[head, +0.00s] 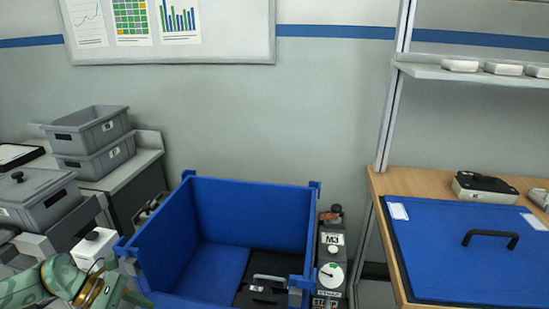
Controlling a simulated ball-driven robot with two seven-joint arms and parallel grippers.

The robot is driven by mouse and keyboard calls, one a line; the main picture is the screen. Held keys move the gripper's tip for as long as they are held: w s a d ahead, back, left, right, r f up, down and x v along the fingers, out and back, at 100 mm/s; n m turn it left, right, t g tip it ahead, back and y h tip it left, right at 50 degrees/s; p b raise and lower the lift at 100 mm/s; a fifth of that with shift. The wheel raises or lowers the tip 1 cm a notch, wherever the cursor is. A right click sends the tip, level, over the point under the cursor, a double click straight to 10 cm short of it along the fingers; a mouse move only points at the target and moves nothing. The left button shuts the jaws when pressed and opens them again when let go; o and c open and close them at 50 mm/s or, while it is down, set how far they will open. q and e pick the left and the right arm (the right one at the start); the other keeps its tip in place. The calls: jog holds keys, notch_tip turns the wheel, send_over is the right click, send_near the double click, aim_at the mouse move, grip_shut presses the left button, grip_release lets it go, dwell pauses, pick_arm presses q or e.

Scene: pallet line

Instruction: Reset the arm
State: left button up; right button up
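A green arm with a gold-coloured joint, mine, comes in at the lower left corner of the head view. It is in front of the left side of a blue open bin (195,185). No fingertips show on this arm, so my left gripper is out of sight. My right arm and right gripper do not show anywhere in the view. I see nothing held.
The blue bin holds a black item with a grey handle (268,279). A grey unit marked M3 (331,252) stands right of it. Grey crates (92,131) are stacked at left. At right, a wooden bench (385,183) carries a blue lid with a black handle (455,255).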

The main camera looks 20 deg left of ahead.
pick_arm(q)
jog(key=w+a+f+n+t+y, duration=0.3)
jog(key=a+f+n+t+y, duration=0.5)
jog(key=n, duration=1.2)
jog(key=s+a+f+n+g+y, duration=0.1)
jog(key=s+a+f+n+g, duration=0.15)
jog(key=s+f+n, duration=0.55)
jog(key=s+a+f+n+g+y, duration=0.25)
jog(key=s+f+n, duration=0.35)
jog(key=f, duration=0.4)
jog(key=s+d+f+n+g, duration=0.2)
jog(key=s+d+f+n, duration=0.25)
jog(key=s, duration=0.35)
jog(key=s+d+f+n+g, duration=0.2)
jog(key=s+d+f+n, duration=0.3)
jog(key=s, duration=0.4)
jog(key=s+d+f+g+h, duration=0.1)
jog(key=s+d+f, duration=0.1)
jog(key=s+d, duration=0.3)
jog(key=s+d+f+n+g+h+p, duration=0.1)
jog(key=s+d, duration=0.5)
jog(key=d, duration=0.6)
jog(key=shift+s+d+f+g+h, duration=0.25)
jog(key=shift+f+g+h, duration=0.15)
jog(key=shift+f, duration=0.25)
